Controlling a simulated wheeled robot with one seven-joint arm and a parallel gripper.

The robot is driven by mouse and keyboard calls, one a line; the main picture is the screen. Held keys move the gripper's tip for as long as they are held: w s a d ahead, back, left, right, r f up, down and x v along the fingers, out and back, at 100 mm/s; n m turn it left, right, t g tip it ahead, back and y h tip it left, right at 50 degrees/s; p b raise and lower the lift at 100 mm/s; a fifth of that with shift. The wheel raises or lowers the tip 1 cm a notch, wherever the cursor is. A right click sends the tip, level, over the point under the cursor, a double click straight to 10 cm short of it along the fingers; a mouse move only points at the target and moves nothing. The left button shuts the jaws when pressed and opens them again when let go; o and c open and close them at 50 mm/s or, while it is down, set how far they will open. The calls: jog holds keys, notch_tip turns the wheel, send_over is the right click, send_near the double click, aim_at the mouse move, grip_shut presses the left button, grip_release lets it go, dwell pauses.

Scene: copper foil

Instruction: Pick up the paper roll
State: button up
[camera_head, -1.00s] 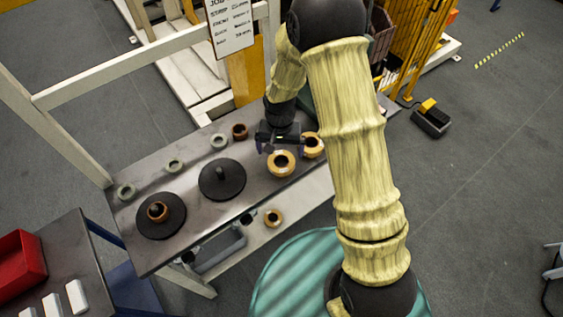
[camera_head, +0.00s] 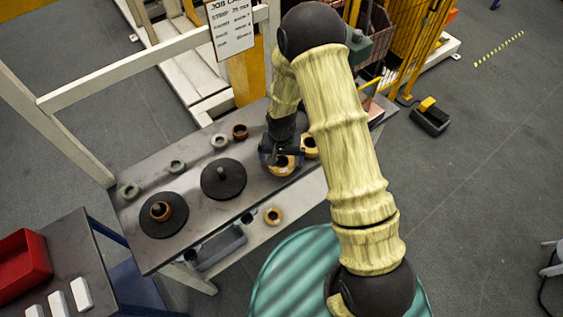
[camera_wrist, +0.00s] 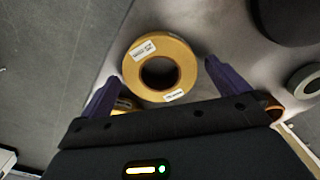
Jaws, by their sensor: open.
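A tan paper roll (camera_head: 286,168) with a dark round hole lies flat on the metal bench top. In the wrist view the roll (camera_wrist: 183,52) shows white labels and sits ahead of and between my two purple fingers. My gripper (camera_head: 273,158) hangs over it and hides part of it in the head view. In the wrist view my gripper (camera_wrist: 161,72) is open with nothing held. A second tan roll (camera_head: 311,147) lies just to the right. It is partly hidden behind my gripper in the wrist view (camera_wrist: 125,104).
Small grey-green rolls (camera_head: 177,166) and a brown roll (camera_head: 240,131) line the back.

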jog(key=shift+c, duration=0.4)
jog(key=c, duration=1)
notch_tip(320, 180, up, 10)
jog(key=shift+r+b, duration=0.1)
jog(key=shift+b, duration=0.95)
notch_tip(320, 180, up, 7)
jog(key=p, duration=0.5)
